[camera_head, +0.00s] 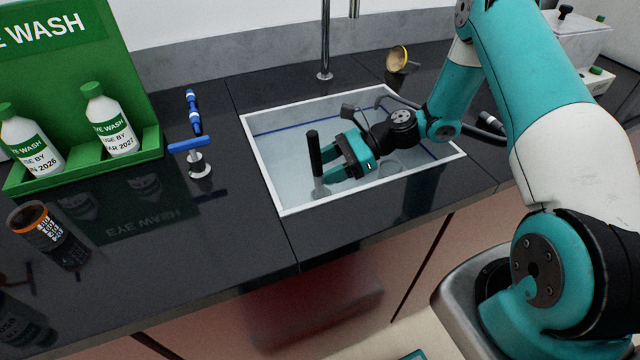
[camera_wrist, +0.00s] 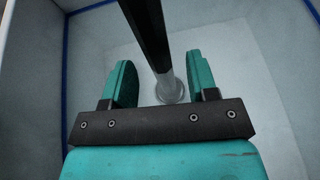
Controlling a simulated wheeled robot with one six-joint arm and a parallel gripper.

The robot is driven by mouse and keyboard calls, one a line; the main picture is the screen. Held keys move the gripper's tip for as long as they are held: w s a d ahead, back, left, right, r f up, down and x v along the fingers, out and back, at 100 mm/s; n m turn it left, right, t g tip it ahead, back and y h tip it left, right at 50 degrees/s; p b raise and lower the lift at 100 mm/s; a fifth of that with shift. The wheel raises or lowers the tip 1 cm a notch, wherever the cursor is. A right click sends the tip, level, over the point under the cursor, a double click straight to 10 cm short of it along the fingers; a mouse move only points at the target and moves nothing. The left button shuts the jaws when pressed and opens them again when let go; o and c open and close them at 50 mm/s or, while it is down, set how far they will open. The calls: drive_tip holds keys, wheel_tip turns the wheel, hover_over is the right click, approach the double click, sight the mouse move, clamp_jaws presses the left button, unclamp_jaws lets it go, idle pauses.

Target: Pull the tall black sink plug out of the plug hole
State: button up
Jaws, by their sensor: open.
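The tall sink plug (camera_head: 315,152) stands upright in the sink (camera_head: 292,199), with a black upper part and a paler lower part. In the wrist view the plug (camera_wrist: 149,35) rises from a round grey base at the sink floor. My gripper (camera_head: 340,162) is inside the sink area, to the right of the plug in the head view. In the wrist view my gripper (camera_wrist: 160,82) is open, with one teal finger on each side of the plug's line. The fingers look apart from the plug. The plug hole itself is hidden under the base.
A blue-handled tap (camera_head: 195,155) stands left of the sink. A steel spout pipe (camera_head: 325,50) rises behind it. A green eye wash stand (camera_head: 85,165) with two bottles (camera_head: 107,125) and an amber jar (camera_head: 42,228) are on the left of the black worktop (camera_head: 200,270). The sink walls surround my gripper.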

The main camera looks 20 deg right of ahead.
drive_tip(key=shift+x, duration=1.15)
clamp_jaws()
drive_tip(key=shift+r, duration=0.15)
